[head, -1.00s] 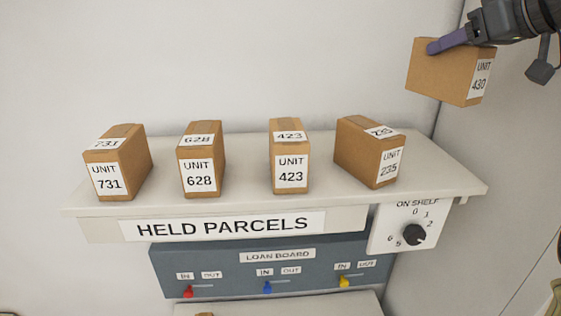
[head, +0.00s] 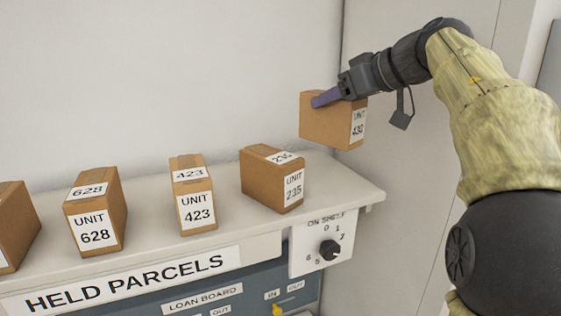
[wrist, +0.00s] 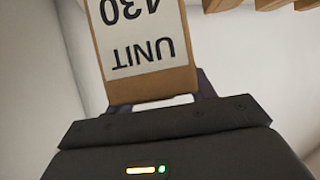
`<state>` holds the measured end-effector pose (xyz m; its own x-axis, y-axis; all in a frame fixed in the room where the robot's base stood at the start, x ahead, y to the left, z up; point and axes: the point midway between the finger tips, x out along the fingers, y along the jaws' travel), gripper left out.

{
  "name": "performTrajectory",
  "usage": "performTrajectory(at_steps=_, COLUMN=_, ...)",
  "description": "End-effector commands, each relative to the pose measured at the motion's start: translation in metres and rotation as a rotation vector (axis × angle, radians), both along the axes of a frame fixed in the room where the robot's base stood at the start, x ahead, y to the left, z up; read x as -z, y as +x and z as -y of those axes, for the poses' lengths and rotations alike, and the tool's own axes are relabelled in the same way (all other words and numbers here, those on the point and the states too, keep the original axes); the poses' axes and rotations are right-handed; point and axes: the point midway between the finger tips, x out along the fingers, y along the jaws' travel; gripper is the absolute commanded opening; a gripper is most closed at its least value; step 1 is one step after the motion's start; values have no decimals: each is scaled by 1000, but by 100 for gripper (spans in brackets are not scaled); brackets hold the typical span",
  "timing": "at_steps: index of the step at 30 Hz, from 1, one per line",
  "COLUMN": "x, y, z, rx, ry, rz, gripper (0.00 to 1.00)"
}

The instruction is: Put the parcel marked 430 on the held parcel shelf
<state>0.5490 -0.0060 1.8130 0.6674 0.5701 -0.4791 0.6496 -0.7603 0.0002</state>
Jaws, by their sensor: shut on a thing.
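The parcel marked 430 (head: 325,125) is a brown box with a white label. My gripper (head: 326,98) is shut on it and holds it in the air, above the right end of the held parcel shelf (head: 335,190). In the wrist view the parcel (wrist: 140,85) fills the space between the fingers, its label upside down to the camera. The pale shelf carries a sign reading HELD PARCELS (head: 125,282). The far finger is hidden by the parcel in the head view.
Parcels 235 (head: 262,180), 423 (head: 192,200) and 628 (head: 93,218) stand on the shelf, with another cut off at the left edge (head: 12,225). Bare shelf lies right of 235. An ON SHELF dial (head: 330,250) and a blue loan board (head: 200,300) are below. A wall stands behind.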

Motion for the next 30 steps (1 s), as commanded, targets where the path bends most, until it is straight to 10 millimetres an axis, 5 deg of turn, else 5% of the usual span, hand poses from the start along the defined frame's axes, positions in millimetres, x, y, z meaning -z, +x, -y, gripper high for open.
performTrajectory(at_steps=14, x=52, y=-1, z=0, rx=1, ry=1, rz=1, gripper=12)
performTrajectory(at_steps=30, x=68, y=0, z=0, rx=1, ry=1, rz=-1, gripper=12)
